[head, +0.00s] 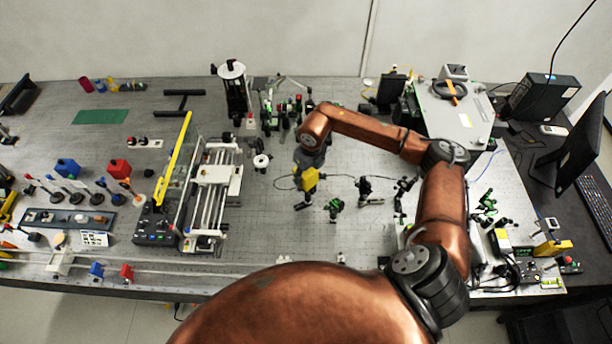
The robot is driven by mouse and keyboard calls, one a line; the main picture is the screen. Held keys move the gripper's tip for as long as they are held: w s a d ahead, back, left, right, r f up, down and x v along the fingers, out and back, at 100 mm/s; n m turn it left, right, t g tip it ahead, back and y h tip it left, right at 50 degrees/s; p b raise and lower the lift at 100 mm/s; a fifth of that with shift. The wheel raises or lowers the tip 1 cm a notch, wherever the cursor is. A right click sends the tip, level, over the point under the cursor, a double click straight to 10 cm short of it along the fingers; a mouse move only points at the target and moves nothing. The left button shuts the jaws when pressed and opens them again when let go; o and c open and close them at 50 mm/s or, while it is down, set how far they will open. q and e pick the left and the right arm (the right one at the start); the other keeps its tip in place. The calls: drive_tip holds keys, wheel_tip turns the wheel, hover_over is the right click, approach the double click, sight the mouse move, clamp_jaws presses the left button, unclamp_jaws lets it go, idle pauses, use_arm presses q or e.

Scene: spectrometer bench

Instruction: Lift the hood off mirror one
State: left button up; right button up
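I cannot tell for certain which piece is mirror one or its hood. A blue box-like cover (67,168) and a red box-like cover (119,168) stand at the left of the bench, behind a row of small posts (78,197). My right arm reaches over the bench from the lower right. Its gripper (303,203) points down at the middle of the bench, beside small optics on posts. A yellow block (307,181) shows at its wrist; I cannot tell whether it belongs to the gripper. The fingertips are too small to read. My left gripper is out of view.
A rail instrument (215,190) with a tilted yellow-edged panel stands left of my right gripper. Green-and-black mounts (334,208) stand close to its right. A grey box (462,110) and a monitor (568,145) are at the right. A green mat (101,117) lies back left.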

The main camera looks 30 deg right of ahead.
drive_tip(key=shift+r, duration=0.15)
drive_tip(key=shift+r, duration=0.2)
idle(0.3)
